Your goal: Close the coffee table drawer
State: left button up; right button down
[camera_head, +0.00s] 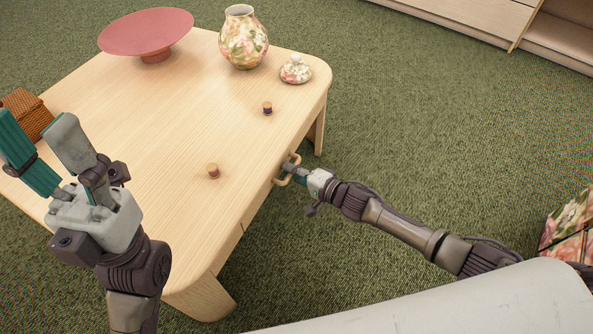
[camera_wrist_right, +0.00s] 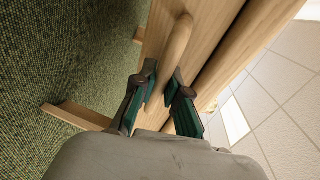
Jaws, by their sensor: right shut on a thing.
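The light wooden coffee table (camera_head: 130,105) fills the left and middle of the head view. Its drawer handle (camera_head: 280,181), a pale wooden bar, sticks out from the table's right side. My right gripper (camera_head: 294,170) reaches it from the right and is shut on it. In the right wrist view the handle (camera_wrist_right: 179,45) runs between the two green-padded fingers (camera_wrist_right: 163,75), in front of the wooden drawer front (camera_wrist_right: 208,35). The tabletop hides most of the drawer in the head view; I cannot tell how far it stands out. My left gripper (camera_head: 38,122) is open and empty above the table's near left.
On the tabletop are a red bowl (camera_head: 147,36), a floral vase (camera_head: 243,40), its small floral lid (camera_head: 296,69), two small corks (camera_head: 267,108) and a woven box (camera_head: 27,113). Green carpet (camera_head: 430,110) right of the table is clear. A floral box (camera_head: 567,235) stands far right.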

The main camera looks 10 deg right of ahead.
jog(key=c, duration=1.2)
grip_release()
jog(key=shift+w+a, duration=0.15)
jog(key=shift+a, duration=0.05)
jog(key=v, duration=1.2)
